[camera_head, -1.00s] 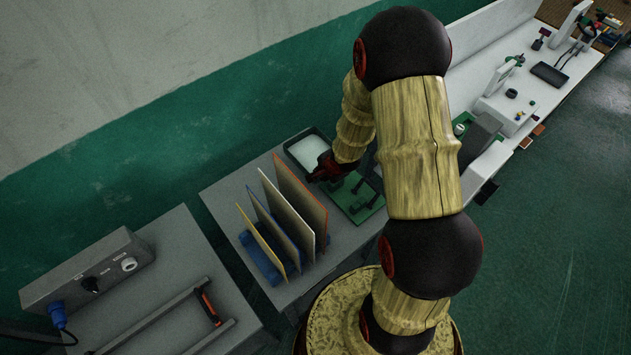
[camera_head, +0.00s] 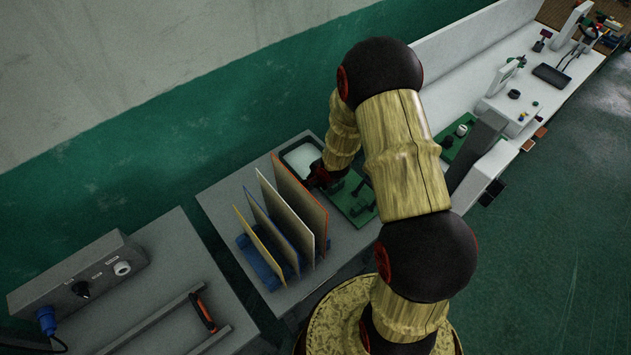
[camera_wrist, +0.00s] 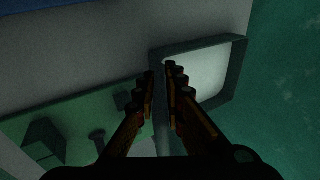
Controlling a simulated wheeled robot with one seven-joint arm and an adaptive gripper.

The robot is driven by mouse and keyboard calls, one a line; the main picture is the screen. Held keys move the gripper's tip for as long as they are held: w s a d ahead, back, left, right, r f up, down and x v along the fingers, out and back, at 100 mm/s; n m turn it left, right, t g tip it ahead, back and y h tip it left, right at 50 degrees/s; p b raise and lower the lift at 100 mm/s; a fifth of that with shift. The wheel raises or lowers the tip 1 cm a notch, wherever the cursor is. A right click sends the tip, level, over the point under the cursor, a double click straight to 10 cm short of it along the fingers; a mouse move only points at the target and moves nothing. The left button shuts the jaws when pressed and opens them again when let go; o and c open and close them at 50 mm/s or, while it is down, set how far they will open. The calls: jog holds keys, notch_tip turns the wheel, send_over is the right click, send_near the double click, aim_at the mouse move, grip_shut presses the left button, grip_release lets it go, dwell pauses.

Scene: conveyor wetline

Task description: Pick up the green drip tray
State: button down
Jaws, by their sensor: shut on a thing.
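The green drip tray (camera_head: 285,151) is a shallow rectangular tray with a dark green rim and a pale inside. It is at the back of the grey table in the head view, beyond the upright boards. In the wrist view its rim (camera_wrist: 239,68) shows at the upper right. My gripper (camera_head: 322,179) is at the tray's near side. In the wrist view my gripper (camera_wrist: 161,78) is shut on the tray's near wall, which runs between the fingers. My fingers and arm hide part of that wall. I cannot tell whether the tray is clear of the table.
A green plate with dark blocks (camera_head: 354,201) lies close beside the tray. Several upright boards (camera_head: 302,205) stand in a blue rack (camera_head: 262,265) to the left. A grey control box (camera_head: 75,280) is at far left. A white bench (camera_head: 440,120) runs along the right.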

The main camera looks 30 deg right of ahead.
jog(key=shift+f, duration=0.1)
jog(key=c, duration=1.9)
grip_release()
